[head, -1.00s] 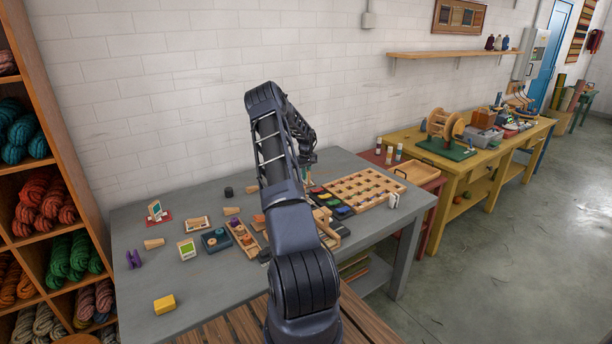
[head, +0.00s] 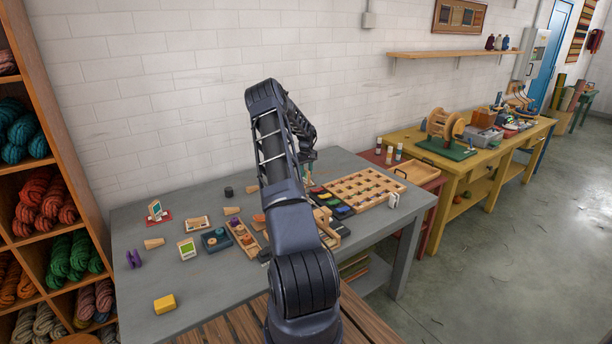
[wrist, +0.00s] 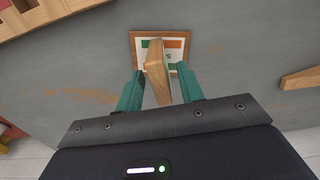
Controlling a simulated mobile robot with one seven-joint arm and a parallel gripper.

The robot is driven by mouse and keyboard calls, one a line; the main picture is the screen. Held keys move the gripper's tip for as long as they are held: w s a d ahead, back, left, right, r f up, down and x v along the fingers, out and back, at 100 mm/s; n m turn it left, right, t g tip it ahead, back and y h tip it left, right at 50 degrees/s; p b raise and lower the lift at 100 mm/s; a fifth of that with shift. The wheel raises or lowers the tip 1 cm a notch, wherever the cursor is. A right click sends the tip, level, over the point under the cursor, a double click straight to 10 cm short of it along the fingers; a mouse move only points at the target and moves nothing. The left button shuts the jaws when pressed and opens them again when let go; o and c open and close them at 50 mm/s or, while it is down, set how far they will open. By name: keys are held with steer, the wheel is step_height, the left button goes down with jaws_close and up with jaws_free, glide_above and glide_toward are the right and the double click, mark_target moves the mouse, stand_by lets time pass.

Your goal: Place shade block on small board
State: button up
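In the wrist view, a small board (wrist: 136,42) with a wooden rim and a pale face with green and orange patches lies on the grey table. A plain wooden block (wrist: 156,58), which looks like the shade block, stands over the board and covers its middle. My gripper (wrist: 160,70) has teal fingers on either side of the block, with gaps showing beside it, so it looks open around it. Whether the block's foot rests on the board is hidden. In the head view, my gripper (head: 308,168) is over the back of the grey table, and my arm hides much around it.
A wooden compartment tray (head: 362,188) lies on the right of the grey table (head: 215,289). A yellow block (head: 165,304), a purple piece (head: 134,258) and several small boards and blocks lie to the left. The table's front left is mostly clear.

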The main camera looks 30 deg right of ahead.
step_height(320, 180, up, 10)
steer(key=shift+r, duration=0.1)
steer(key=s+a+r+t, duration=0.1)
steer(key=s+a+r, duration=0.2)
steer(key=a+r, duration=0.45)
steer(key=s+a+r, duration=0.2)
steer(key=a+r, duration=0.4)
steer(key=r, duration=0.2)
steer(key=s+a+r+t+y, duration=0.1)
steer(key=s+a+r, duration=0.5)
steer(key=a, duration=0.2)
steer(key=s+a+r, duration=0.5)
steer(key=a, duration=0.3)
steer(key=s+a+r+t, duration=0.1)
steer(key=s+a+r, duration=0.3)
steer(key=s+a, duration=1.05)
steer(key=s+a+f, duration=0.2)
steer(key=s, duration=0.6)
steer(key=s+a+f+t+h, duration=0.1)
steer(key=s+a+f, duration=0.1)
steer(key=s, duration=0.6)
steer(key=shift+s+a+f+t, duration=0.2)
steer(key=shift+s+a+t, duration=0.15)
steer(key=shift+a, duration=0.2)
